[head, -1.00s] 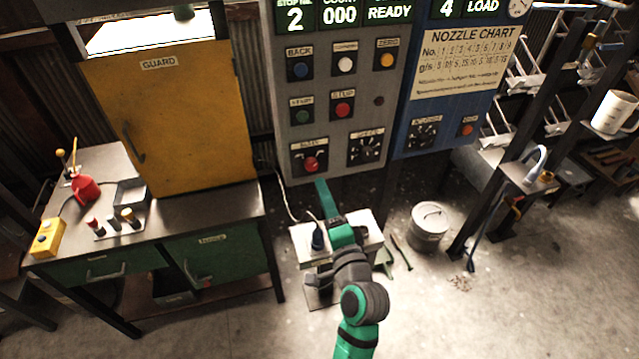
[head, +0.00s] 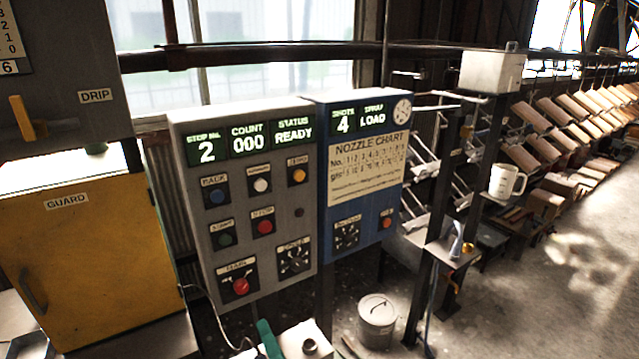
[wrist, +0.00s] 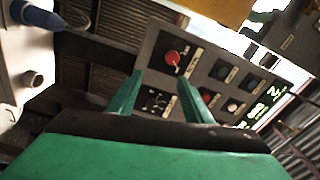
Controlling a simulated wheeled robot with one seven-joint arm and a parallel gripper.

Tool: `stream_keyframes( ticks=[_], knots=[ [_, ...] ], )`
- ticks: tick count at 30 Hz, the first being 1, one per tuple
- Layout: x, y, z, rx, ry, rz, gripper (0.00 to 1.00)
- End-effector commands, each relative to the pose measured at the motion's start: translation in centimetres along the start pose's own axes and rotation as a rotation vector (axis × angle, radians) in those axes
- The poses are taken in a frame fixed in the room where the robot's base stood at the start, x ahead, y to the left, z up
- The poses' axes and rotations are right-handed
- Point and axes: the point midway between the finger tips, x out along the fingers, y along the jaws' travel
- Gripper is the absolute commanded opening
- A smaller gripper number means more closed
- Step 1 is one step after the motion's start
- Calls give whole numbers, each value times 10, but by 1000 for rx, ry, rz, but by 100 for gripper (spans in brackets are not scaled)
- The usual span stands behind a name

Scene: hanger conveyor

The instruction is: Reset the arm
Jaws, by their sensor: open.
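My gripper (wrist: 158,95) shows in the wrist view with two green fingers apart and nothing between them. Beyond the fingers is the grey control panel (wrist: 215,75), with its red knob (wrist: 173,58) and a lower dial (wrist: 155,101) close to the fingertips in the picture. I cannot tell the distance to the panel. In the head view only a green part of my arm shows at the bottom edge, below the grey panel (head: 312,212). That panel reads stop 2, count 000, status READY. The blue panel (head: 395,185) beside it reads shots 4, spray LOAD.
A yellow guard door (head: 85,265) stands at the left. A lidded metal bucket (head: 376,325) is on the floor below the panels. A post stand with a white jug (head: 507,181) is at the right, before racks of boards (head: 560,115). Open floor (head: 560,300) lies at the lower right.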

Motion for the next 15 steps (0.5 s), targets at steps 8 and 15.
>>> stream_keyframes(
  ticks=[8, 15],
  knots=[
    [-71, 81, 9, -184, 153, 157, 46],
    [-146, 127, 21, -401, 242, 302, 46]
  ],
)
